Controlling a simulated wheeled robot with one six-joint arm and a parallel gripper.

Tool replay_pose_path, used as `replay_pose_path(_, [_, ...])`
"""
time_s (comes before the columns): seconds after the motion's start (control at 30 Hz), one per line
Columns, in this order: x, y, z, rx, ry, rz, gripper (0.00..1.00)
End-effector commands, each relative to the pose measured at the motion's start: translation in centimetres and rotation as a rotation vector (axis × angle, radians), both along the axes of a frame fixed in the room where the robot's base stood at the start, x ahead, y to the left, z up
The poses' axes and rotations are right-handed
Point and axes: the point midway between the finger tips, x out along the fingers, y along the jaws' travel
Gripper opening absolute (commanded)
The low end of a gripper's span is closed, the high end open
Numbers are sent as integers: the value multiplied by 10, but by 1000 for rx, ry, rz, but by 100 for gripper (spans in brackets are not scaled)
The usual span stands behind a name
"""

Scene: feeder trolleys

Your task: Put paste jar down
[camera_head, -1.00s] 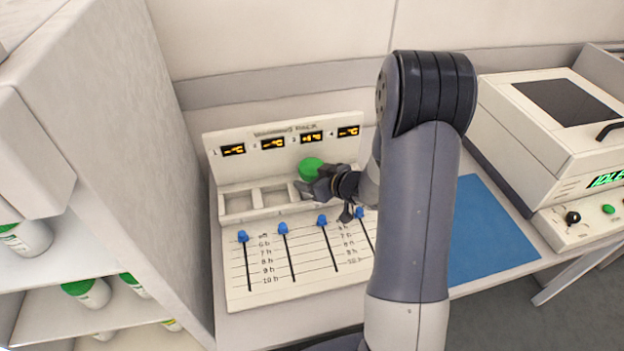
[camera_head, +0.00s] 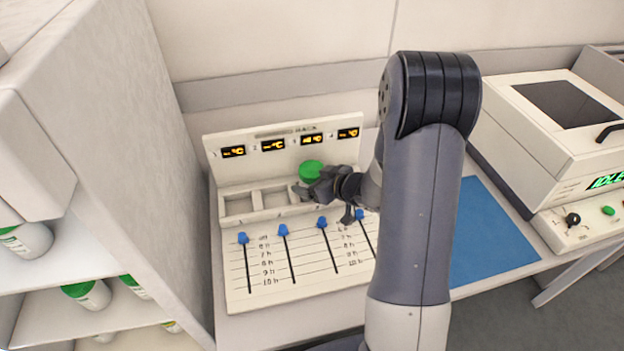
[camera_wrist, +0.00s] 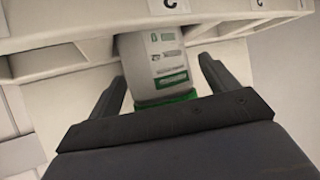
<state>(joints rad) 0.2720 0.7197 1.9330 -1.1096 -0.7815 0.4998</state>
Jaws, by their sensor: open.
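The paste jar, white with a green lid (camera_head: 312,171), stands in the third slot from the left of the warming rack (camera_head: 290,285). In the wrist view the jar (camera_wrist: 155,55) shows its printed label, with the green lid nearest the camera. My gripper (camera_head: 308,187) is at the jar. In the wrist view its two fingers (camera_wrist: 162,78) are open, one on each side of the jar, with a visible gap on each side. The jar's base is hidden in the slot.
The two left slots (camera_head: 239,204) are empty; my arm hides the fourth. Blue sliders (camera_head: 283,229) line the rack's front. A shelf with green-lidded jars (camera_head: 88,292) stands left. A blue mat (camera_head: 490,235) and a machine reading IDLE (camera_head: 545,130) are right.

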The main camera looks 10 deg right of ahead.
Motion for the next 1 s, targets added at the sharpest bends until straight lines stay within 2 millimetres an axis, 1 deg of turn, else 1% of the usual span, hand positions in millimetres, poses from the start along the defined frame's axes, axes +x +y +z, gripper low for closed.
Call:
replay_pose_path(0.3, [-52,-32,35,-1,-2,-7,81])
replay_pose_path(0.4, [-66,-40,44,0,-1,-5,81])
replay_pose_path(0.5, [-76,-46,50,-1,-2,-5,81])
replay_pose_path(0.7, [-85,-50,54,1,-1,-1,81])
replay_pose_path(1.0, [-86,-50,54,0,0,-1,81])
